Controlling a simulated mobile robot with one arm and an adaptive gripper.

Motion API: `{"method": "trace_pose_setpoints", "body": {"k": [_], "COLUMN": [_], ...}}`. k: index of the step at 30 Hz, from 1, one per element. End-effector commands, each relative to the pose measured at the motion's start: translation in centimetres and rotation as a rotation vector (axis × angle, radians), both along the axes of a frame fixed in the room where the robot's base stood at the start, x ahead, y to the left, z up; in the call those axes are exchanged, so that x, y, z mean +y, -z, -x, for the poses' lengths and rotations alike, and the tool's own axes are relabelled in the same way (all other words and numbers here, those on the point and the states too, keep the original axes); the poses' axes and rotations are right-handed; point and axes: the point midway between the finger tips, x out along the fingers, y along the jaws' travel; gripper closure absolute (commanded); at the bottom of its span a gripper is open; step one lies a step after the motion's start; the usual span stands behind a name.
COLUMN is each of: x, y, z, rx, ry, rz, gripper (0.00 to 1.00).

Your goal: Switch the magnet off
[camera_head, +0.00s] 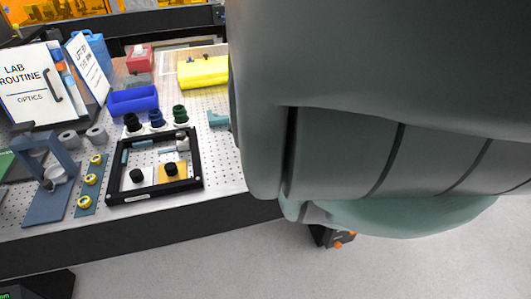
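No part is clearly recognisable as the magnet or its switch. A black rectangular frame (198,172) lies on the perforated table top. Inside it are a white block with a black knob (137,176), a tan block with another black knob (171,169), and a small grey-white fitting (182,143) at the far right corner. My arm fills the right half of the view and hides the table behind it. My gripper is not seen. A small teal piece (218,118) shows at the arm's left edge; I cannot tell what it belongs to.
Black, blue and green round pieces (180,114) stand behind the frame, near a blue bin (134,101) and a yellow case (203,71). Left are a blue stand (47,206), a strip with yellow-ringed parts (91,180) and a "Lab Routine" binder (30,86). Floor is open in front.

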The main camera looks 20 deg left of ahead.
Motion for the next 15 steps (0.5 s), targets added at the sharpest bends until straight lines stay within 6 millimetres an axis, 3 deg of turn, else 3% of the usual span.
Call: {"method": "trace_pose_setpoints", "body": {"k": [2, 15], "x": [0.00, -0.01], "y": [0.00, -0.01], "z": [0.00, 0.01], "rx": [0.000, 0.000], "ry": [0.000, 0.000], "rz": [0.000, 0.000], "gripper": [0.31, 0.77]}}
